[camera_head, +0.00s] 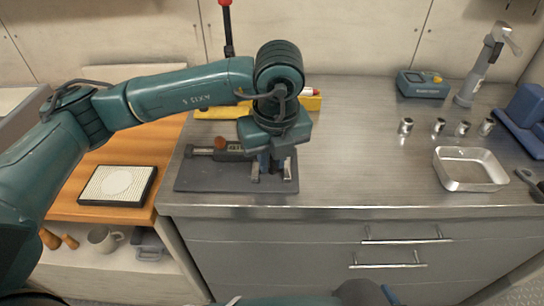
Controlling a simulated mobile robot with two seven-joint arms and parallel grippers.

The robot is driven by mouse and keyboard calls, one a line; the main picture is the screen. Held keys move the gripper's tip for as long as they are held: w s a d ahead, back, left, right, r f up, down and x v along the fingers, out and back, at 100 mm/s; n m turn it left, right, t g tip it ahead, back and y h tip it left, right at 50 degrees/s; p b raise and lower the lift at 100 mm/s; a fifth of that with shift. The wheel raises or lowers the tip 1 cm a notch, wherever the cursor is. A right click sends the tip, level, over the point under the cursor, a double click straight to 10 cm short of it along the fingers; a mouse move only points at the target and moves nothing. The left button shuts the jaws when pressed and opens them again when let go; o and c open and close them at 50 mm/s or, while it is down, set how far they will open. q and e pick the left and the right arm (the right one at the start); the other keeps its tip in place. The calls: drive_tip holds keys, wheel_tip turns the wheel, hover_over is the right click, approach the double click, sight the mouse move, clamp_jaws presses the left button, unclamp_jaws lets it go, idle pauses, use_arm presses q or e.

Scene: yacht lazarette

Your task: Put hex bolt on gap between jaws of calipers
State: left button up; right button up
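The calipers (232,154) lie on a dark grey mat (225,183) near the counter's front edge. Their pale metal jaws (287,170) show at the right end, with a gap between them. My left gripper (267,172) points down over this gap, its fingertips low between or just behind the jaws. The gripper and wrist cover part of the calipers. I cannot tell whether the fingers are open or shut, or whether they hold something. No hex bolt can be made out for certain. My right gripper is not in view.
Several small metal cylinders (439,126) stand at the right behind a metal tray (468,169). A teal device (423,84) and a grey upright tool (480,66) stand at the back. A yellow object (222,113) lies behind the mat. The middle counter is clear.

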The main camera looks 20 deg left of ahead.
use_arm(q)
drive_tip(key=shift+r+p, duration=0.5)
wheel_tip(320, 180, up, 12)
drive_tip(key=s+d, duration=0.1)
drive_tip(key=shift+s, duration=0.25)
